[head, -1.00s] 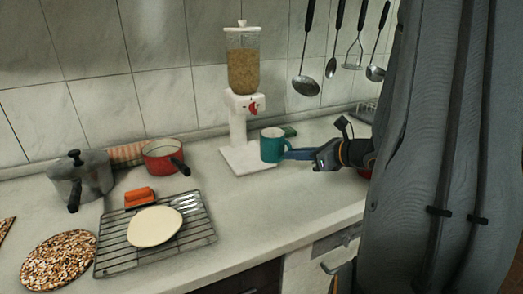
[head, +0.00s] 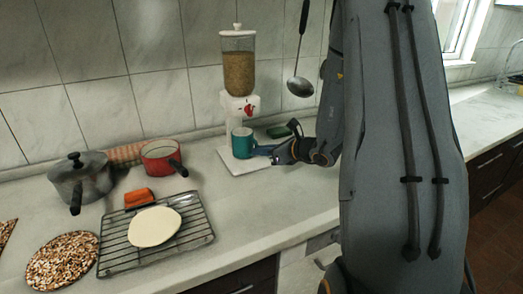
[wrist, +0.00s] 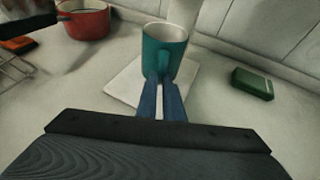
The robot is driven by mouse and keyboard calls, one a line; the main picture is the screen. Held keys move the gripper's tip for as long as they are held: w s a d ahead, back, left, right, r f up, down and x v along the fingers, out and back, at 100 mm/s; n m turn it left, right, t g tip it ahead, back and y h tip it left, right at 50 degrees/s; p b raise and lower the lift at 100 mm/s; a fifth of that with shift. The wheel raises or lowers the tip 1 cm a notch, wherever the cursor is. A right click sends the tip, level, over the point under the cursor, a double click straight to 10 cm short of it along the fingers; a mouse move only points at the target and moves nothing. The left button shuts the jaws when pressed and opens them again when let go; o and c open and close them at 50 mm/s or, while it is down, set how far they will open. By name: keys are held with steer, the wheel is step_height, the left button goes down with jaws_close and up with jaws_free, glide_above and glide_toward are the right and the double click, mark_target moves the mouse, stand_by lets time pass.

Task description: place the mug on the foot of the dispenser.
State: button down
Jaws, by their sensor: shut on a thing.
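The teal mug (head: 243,144) is upright over the white foot (head: 249,166) of the dispenser, below its spout. I cannot tell whether the mug's base touches the foot. The dispenser (head: 239,82) has a clear hopper of grain on a white stand with a red mark. My gripper (head: 267,151) comes from the right and is shut on the mug's handle side. In the wrist view the blue fingers (wrist: 162,100) meet the near side of the mug (wrist: 164,50), and the white foot (wrist: 122,88) shows around and below it. The handle is mostly hidden by the fingers.
A green box (head: 283,131) lies right of the dispenser. A red pot (head: 163,157), a grey pot (head: 80,180) and a wire rack (head: 190,232) with a pale round piece stand at left. A ladle (head: 299,84) hangs on the wall. The counter in front of the foot is clear.

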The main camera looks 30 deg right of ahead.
steer(key=shift+f, duration=0.15)
steer(key=shift+f, duration=0.1)
steer(key=c, duration=1.9)
jaws_free()
steer(key=shift+s+d+r, duration=0.1)
steer(key=shift+s+r, duration=0.05)
steer(key=shift+r, duration=0.1)
steer(key=b+v, duration=0.2)
steer(key=v, duration=0.9)
steer(key=shift+s, duration=0.25)
steer(key=shift+d, duration=0.1)
